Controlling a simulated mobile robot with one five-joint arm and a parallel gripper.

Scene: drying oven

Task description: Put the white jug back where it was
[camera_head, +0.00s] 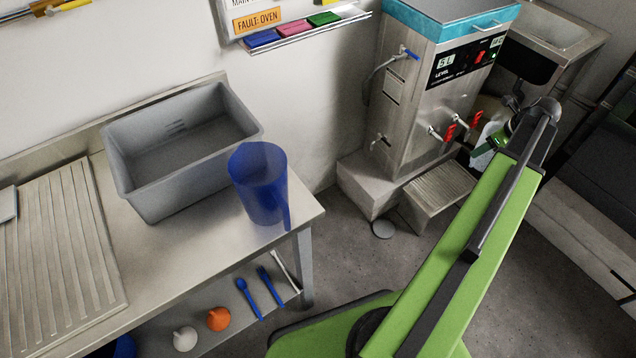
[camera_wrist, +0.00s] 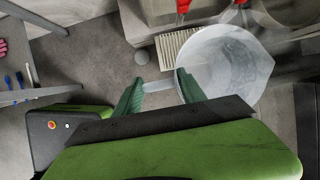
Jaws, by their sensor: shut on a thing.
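The white jug (camera_wrist: 232,62) is translucent, and I look down into its round open mouth in the wrist view. My gripper (camera_wrist: 159,84) is shut on the jug's handle, with a green finger on each side. In the head view only a pale part of the jug (camera_head: 484,150) shows beside the end of my arm, to the right of the red taps. The rest of it and most of my gripper (camera_head: 499,140) are hidden there. I cannot tell whether the jug touches anything below it.
A steel dispenser (camera_head: 415,105) with red taps stands on a plinth, with a grated step (camera_head: 438,196) in front. A blue jug (camera_head: 259,185) and grey tub (camera_head: 185,150) stand on the steel table (camera_head: 190,255) at left. A sink (camera_head: 553,28) is at the back right. Floor between is mostly clear.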

